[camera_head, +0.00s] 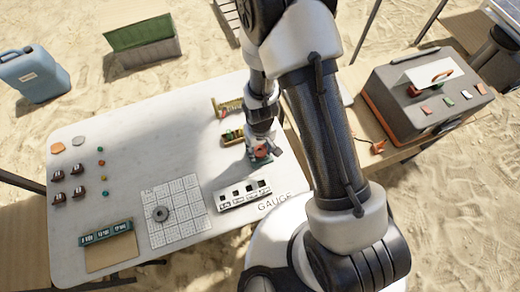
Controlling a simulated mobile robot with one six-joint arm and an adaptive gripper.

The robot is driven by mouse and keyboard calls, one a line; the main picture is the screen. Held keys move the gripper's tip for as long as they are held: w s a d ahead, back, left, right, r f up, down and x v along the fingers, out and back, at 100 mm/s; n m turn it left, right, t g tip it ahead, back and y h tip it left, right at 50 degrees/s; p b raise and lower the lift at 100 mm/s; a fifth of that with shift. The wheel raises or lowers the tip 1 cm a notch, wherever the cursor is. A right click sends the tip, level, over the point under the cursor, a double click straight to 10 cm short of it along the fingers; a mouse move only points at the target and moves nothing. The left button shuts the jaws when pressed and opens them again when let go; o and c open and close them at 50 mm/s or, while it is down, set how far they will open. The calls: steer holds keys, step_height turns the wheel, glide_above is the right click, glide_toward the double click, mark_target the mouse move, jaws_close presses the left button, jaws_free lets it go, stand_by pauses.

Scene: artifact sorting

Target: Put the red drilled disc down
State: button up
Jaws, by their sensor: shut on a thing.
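My gripper (260,158) points down over the right part of the white table (120,140). It is shut on the red drilled disc (262,150), a small patch of which shows between the fingers. The disc's hole is too small to make out. The disc is low, close to the table top; I cannot tell whether it touches anything below. My arm hides part of the table to the right of the gripper.
A white gauge block (243,195) with dark openings lies in front of the gripper. A gridded sheet (178,212) bears a grey ring (161,214). A green-labelled strip (107,233) is front left. Small brown pieces stand at the left. A grey case (425,90) is at the right.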

steer(key=shift+f, duration=0.3)
steer(key=shift+f+b, duration=0.55)
steer(key=shift+f, duration=0.05)
steer(key=o, duration=1.2)
steer(key=shift+c, duration=0.2)
step_height(320, 180, up, 13)
steer(key=p, duration=0.5)
steer(key=shift+r, duration=0.15)
